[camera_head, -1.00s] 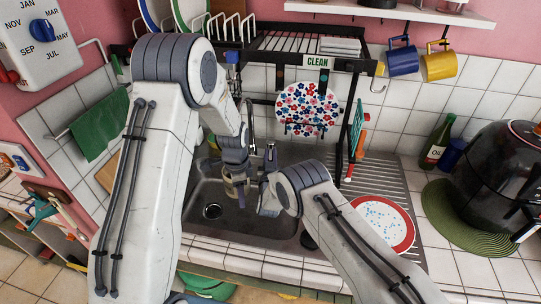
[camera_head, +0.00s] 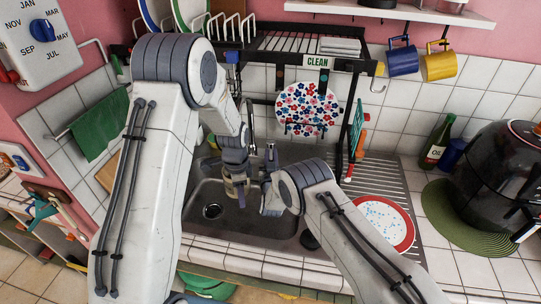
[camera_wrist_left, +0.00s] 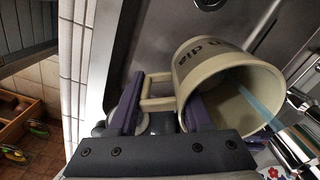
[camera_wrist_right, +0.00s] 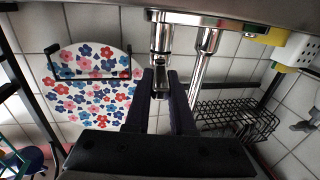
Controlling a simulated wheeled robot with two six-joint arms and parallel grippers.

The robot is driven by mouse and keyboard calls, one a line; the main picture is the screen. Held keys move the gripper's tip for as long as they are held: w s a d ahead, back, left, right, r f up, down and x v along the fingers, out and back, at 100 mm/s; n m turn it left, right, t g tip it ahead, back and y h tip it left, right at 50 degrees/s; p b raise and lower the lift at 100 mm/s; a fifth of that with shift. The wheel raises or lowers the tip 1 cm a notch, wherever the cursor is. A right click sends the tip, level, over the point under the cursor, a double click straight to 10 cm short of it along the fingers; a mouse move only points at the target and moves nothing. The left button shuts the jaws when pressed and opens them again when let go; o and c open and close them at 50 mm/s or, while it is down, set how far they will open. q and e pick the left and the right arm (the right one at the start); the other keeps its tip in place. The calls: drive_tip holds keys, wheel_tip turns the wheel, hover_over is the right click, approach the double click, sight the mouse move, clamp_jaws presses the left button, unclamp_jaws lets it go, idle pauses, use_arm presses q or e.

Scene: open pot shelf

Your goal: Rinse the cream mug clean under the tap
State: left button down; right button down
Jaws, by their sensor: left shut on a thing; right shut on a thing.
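The cream mug (camera_wrist_left: 195,65) has dark lettering on its side and lies tilted, its mouth toward the right in the left wrist view. It also shows small over the sink in the head view (camera_head: 233,188). My left gripper (camera_wrist_left: 158,105) is shut on the mug's handle. A thin bluish stream of water (camera_wrist_left: 248,92) runs into the mug's mouth below the chrome tap (camera_wrist_left: 292,140). Whether the inside is dirty is too dim to tell. My right gripper (camera_wrist_right: 161,80) is shut on the tap's lever (camera_wrist_right: 161,92), in front of the tiled wall.
The steel sink (camera_head: 250,222) lies below both grippers. A black rack (camera_head: 300,60) with a CLEAN sign stands behind. A red-rimmed plate (camera_head: 409,232) is on the drainboard at right. A flowered plate (camera_head: 307,108) hangs by the wall.

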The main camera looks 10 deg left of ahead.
drive_tip(key=shift+d+n+y, duration=0.25)
drive_tip(key=shift+n+y, duration=0.05)
drive_tip(key=shift+y, duration=0.1)
drive_tip(key=c, duration=0.8)
unclamp_jaws()
drive_tip(key=shift+o, duration=0.2)
drive_tip(key=shift+s, duration=0.1)
drive_tip(key=v, duration=1.1)
drive_tip(key=shift+s+d+r, duration=0.15)
drive_tip(key=shift+s+d, duration=0.05)
drive_tip(key=shift+s, duration=0.15)
